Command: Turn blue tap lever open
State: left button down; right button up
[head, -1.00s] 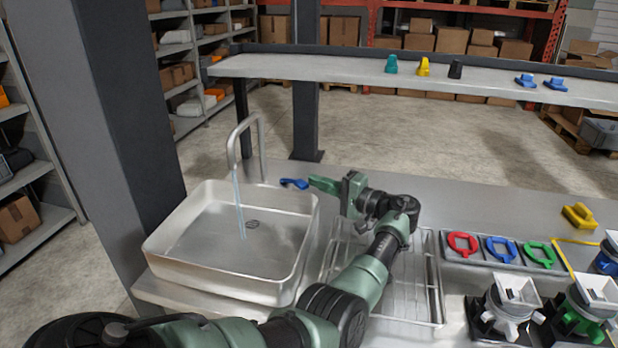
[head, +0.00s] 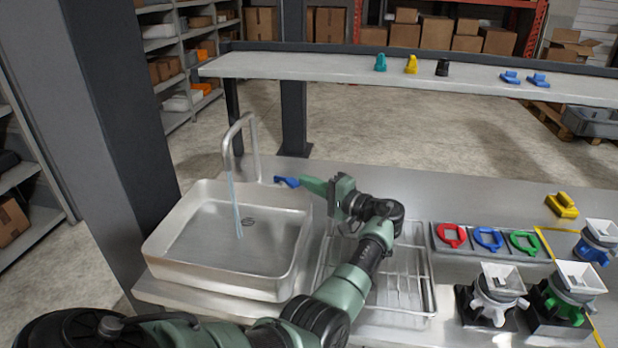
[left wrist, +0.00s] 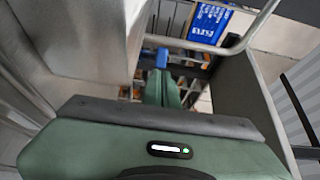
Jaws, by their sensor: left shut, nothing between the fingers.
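The blue tap lever (head: 287,181) sits on the counter just right of the base of the metal tap (head: 240,140). A thin stream of water runs from the tap into the sink basin (head: 165,215). My left gripper (head: 306,182) is shut and empty, with its fingertips close to the right end of the lever. In the left wrist view the shut green fingers (left wrist: 162,88) point at the blue lever (left wrist: 161,58), and they look close to or touching it; I cannot tell contact for sure. My right gripper is not in view.
A wire drying rack (head: 410,300) lies under my left arm. Red, blue and green rings sit in a grey tray (head: 440,247) to the right, near several dispensers (head: 492,300). A raised shelf (head: 300,72) with small coloured parts crosses behind the counter.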

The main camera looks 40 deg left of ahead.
aim_at(293, 187)
pick_arm(q)
jog(key=s+m+t+p, duration=0.1)
jog(key=s+t+p, duration=0.1)
jog(key=p, duration=0.2)
jog(key=shift+s+r+m+t, duration=0.15)
jog(key=shift+s+m+t, duration=0.1)
jog(key=shift+m+t, duration=0.15)
jog(key=shift+s+a, duration=0.15)
jog(key=shift+s, duration=0.15)
jog(key=shift+s+a+f, duration=0.1)
jog(key=shift+s+f, duration=0.2)
jog(key=shift+s, duration=0.3)
jog(key=shift+a, duration=0.1)
